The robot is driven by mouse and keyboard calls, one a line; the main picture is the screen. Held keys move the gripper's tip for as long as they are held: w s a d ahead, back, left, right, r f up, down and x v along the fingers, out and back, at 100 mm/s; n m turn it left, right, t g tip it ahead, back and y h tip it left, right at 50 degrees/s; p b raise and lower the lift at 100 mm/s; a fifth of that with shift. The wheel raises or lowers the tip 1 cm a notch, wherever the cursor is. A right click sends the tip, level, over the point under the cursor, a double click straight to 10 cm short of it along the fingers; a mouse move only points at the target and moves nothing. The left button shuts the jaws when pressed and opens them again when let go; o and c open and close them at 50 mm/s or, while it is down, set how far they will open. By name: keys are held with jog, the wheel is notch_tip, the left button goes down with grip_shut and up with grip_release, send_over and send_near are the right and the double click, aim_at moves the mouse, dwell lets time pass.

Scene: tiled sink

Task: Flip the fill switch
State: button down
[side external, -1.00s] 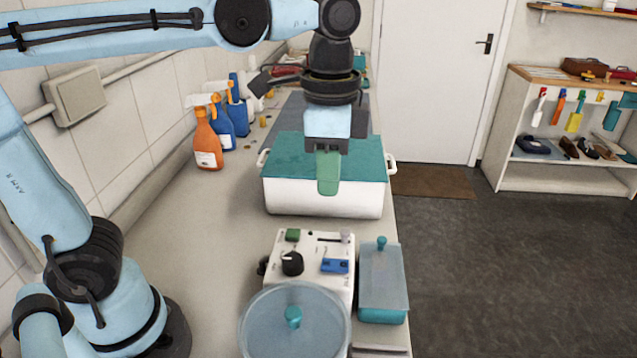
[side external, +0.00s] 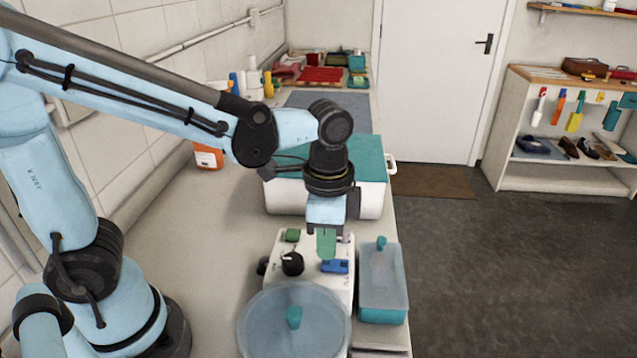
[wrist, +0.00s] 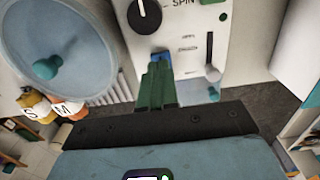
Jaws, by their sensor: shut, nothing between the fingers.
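The white control panel (side external: 291,273) has a black knob (side external: 292,263), a green button (side external: 292,235), a blue switch (side external: 337,267) and a slider. In the wrist view the knob (wrist: 145,15) is marked SPIN and the slider (wrist: 212,73) is to the right of the blue switch (wrist: 160,57). I cannot read which control is the fill switch. My gripper (side external: 327,256), with green fingers, is shut and empty over the panel. In the wrist view its fingertips (wrist: 157,74) meet the blue switch's near edge and partly cover it. I cannot tell whether they touch it.
A round clear lid (side external: 294,335) with a teal knob is in front of the panel. A lidded teal box (side external: 383,285) stands right of it. A white tub with a teal top (side external: 372,158) stands behind. An orange bottle (side external: 207,157) stands by the wall.

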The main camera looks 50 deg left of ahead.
aim_at(325, 263)
jog(key=shift+f, duration=0.9)
jog(key=shift+s+a+f+t+h, duration=0.2)
jog(key=shift+f+t+h, duration=0.2)
jog(key=shift+f+t, duration=0.15)
jog(key=shift+w, duration=0.1)
jog(key=shift+w+d, duration=0.1)
jog(key=shift+w+d+r, duration=0.2)
jog(key=shift+w+d, duration=0.15)
jog(key=shift+d, duration=0.3)
jog(key=shift+r, duration=0.15)
notch_tip(325, 263, up, 14)
jog(key=s+a, duration=0.1)
jog(key=shift+s+a+g, duration=0.15)
jog(key=shift+a+g, duration=0.2)
